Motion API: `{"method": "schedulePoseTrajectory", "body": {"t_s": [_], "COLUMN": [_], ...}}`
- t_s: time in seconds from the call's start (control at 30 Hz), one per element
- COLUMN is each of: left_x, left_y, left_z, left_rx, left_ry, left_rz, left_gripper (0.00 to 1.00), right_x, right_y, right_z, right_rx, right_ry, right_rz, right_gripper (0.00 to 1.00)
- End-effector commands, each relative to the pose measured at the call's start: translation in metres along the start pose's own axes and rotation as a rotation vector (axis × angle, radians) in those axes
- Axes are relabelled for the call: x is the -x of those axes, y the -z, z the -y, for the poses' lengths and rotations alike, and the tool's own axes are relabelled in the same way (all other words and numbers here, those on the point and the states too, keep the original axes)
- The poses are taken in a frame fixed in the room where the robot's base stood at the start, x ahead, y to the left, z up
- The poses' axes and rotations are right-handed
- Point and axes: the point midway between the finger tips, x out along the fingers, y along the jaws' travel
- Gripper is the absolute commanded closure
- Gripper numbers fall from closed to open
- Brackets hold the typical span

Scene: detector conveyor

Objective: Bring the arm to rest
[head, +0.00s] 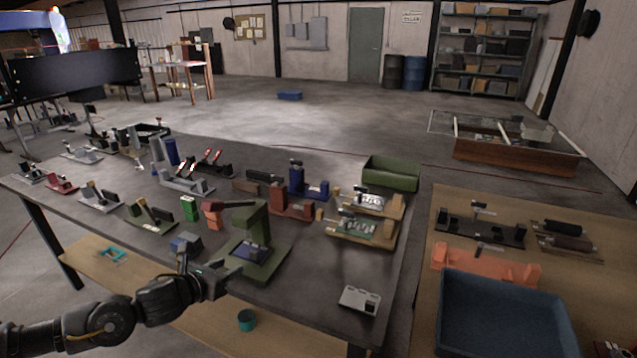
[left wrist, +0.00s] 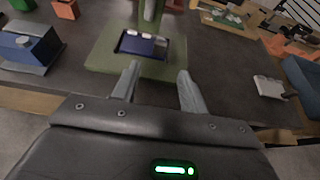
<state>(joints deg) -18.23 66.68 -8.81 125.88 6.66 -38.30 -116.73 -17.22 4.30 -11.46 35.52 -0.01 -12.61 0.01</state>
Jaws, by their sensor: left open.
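My left arm comes in from the lower left of the head view. Its gripper (head: 222,278) hangs at the front edge of the dark table (head: 300,283). In the left wrist view the two fingers (left wrist: 157,88) are apart with nothing between them. I cannot tell the exact gap between fingertips and fixture. My right gripper is in neither view.
A blue-grey device (head: 185,242) stands left of the fixture, and a light grey box (head: 360,300) lies to its right. Several fixtures and a green bin (head: 391,172) fill the table behind. A second table at right holds a large blue tray (head: 503,274).

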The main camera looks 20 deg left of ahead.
Motion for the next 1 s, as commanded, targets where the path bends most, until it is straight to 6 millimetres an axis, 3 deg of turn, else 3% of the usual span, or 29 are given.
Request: {"method": "schedulePoseTrajectory", "body": {"t_s": [0.17,0.27,0.37,0.5,0.6,0.8,1.0], "left_x": [0.001,0.006,0.019,0.051,0.076,0.117,0.15], "left_y": [0.008,0.033,0.077,0.145,0.18,0.219,0.239], "left_z": [0.003,0.012,0.032,0.073,0.103,0.148,0.187], "left_rx": [0.054,0.257,0.624,1.278,1.679,2.205,2.554], "left_ry": [-0.007,-0.04,-0.116,-0.318,-0.489,-0.8,-1.092], "left_rz": [-0.012,-0.054,-0.126,-0.226,-0.261,-0.256,-0.202], "left_gripper": [0.57,0.57,0.57,0.57,0.57,0.57,0.57], "right_x": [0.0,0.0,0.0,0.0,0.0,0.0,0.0], "right_y": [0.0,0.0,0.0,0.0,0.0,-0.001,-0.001], "right_z": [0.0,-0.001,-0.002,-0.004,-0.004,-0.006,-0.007], "right_rx": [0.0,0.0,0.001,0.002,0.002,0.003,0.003], "right_ry": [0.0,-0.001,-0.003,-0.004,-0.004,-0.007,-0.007], "right_rz": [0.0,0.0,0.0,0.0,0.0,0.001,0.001], "right_gripper": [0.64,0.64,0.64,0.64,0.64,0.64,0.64]}}
